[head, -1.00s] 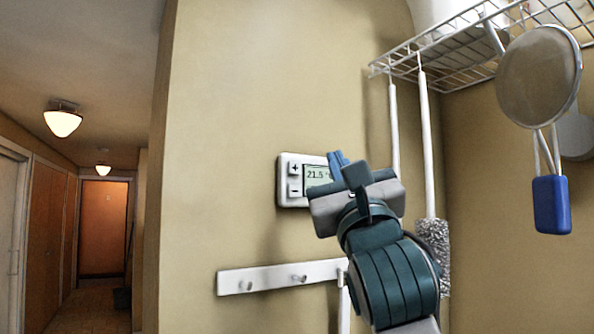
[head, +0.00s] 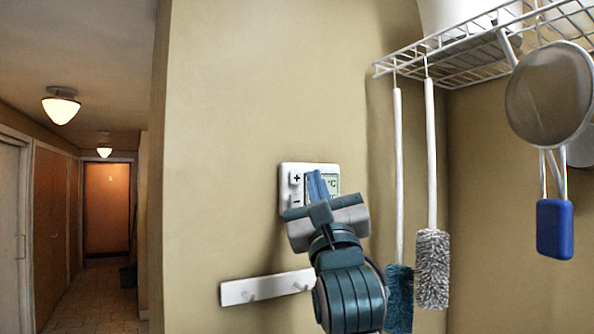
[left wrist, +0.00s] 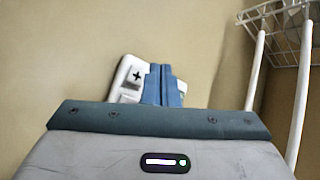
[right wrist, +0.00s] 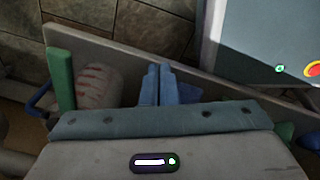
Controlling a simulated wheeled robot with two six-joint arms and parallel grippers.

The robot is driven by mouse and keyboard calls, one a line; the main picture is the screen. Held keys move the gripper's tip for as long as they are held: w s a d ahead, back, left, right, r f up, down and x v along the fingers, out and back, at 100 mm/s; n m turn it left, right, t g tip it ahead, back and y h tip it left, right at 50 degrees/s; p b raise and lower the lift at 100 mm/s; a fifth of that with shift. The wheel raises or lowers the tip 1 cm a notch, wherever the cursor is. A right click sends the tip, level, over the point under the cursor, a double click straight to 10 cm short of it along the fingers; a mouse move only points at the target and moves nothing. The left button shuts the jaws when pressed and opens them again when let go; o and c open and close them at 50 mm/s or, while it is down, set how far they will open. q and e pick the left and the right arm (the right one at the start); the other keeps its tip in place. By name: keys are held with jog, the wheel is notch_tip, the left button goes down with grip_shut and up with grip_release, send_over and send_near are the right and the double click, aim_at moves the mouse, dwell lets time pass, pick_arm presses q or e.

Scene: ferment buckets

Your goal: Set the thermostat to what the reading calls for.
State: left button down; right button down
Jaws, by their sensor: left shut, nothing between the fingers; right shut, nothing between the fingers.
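The thermostat (head: 290,182) is a white wall box with plus and minus buttons on its left and a display on its right. My left gripper (head: 318,184) is shut and empty, its blue fingers in front of the display just right of the buttons. Most of the reading is hidden; only its right end shows. In the left wrist view the thermostat (left wrist: 126,88) shows its plus button left of my fingers. I cannot tell whether the fingertips touch it. My right gripper (right wrist: 160,84) is shut and empty, away from the thermostat.
A white hook rail (head: 266,287) is below the thermostat. Brushes (head: 432,268) hang from a wire shelf (head: 470,50) on the right, with a strainer (head: 548,95). A hallway opens at left. In the right wrist view are a striped roll (right wrist: 98,87) and a red button (right wrist: 314,69).

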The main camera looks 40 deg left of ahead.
pick_arm(q)
jog(key=shift+w+a, duration=0.25)
jog(key=shift+a, duration=0.35)
jog(key=shift+w+a, duration=0.2)
jog(key=shift+a, duration=0.35)
jog(key=shift+w+a, duration=0.1)
jog(key=shift+a, duration=0.05)
dwell(1.2)
jog(key=shift+w+a, duration=0.1)
jog(key=shift+a, duration=0.2)
jog(key=shift+w+a, duration=0.15)
jog(key=shift+a, duration=0.15)
dwell(0.8)
jog(key=shift+d, duration=0.1)
jog(key=shift+s+d, duration=0.35)
jog(key=shift+d, duration=0.35)
jog(key=shift+s+d, duration=0.3)
jog(key=shift+d, duration=0.45)
jog(key=shift+s+d, duration=0.35)
jog(key=shift+d, duration=0.45)
jog(key=shift+s+d, duration=0.3)
jog(key=shift+d, duration=0.45)
dwell(0.8)
